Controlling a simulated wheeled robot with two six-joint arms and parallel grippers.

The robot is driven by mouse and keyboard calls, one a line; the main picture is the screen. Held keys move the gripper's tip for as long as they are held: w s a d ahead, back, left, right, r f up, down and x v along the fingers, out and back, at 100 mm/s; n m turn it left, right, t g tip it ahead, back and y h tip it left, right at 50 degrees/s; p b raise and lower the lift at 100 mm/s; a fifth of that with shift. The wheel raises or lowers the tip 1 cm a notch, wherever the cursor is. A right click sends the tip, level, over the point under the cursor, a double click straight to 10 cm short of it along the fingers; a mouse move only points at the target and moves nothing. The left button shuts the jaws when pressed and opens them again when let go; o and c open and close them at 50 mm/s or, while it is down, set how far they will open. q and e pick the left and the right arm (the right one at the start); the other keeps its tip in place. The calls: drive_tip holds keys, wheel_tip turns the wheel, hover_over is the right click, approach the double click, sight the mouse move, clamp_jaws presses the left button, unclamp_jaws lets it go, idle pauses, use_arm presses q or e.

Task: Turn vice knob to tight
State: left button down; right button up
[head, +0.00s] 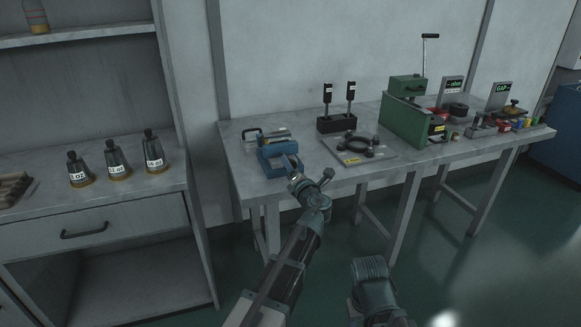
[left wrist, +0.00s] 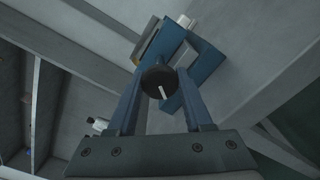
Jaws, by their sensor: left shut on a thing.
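The blue vice (head: 277,155) sits on the left end of the workbench, near its front edge. In the left wrist view the blue vice (left wrist: 183,62) shows ahead of the gripper, with its dark round knob (left wrist: 158,77) facing me. The knob has a short white mark that points down in that view. My left gripper (left wrist: 160,84) is shut on the knob, with one finger on each side of it. In the head view my left gripper (head: 291,172) reaches the front of the vice from below; the knob is hard to make out there.
The grey workbench (head: 236,148) carries a flat plate with a dark ring (head: 357,146), a black stand with two upright tools (head: 337,123) and a green press (head: 402,120) right of the vice. A cabinet with several labelled flasks (head: 117,160) stands left.

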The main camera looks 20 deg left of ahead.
use_arm(q)
drive_tip(key=shift+s+f+m, duration=0.1)
drive_tip(key=shift+m, duration=0.4)
drive_tip(key=shift+c, duration=1.5)
unclamp_jaws()
drive_tip(key=v, duration=1.3)
drive_tip(key=shift+s+d, duration=0.25)
drive_tip(key=shift+d, duration=0.05)
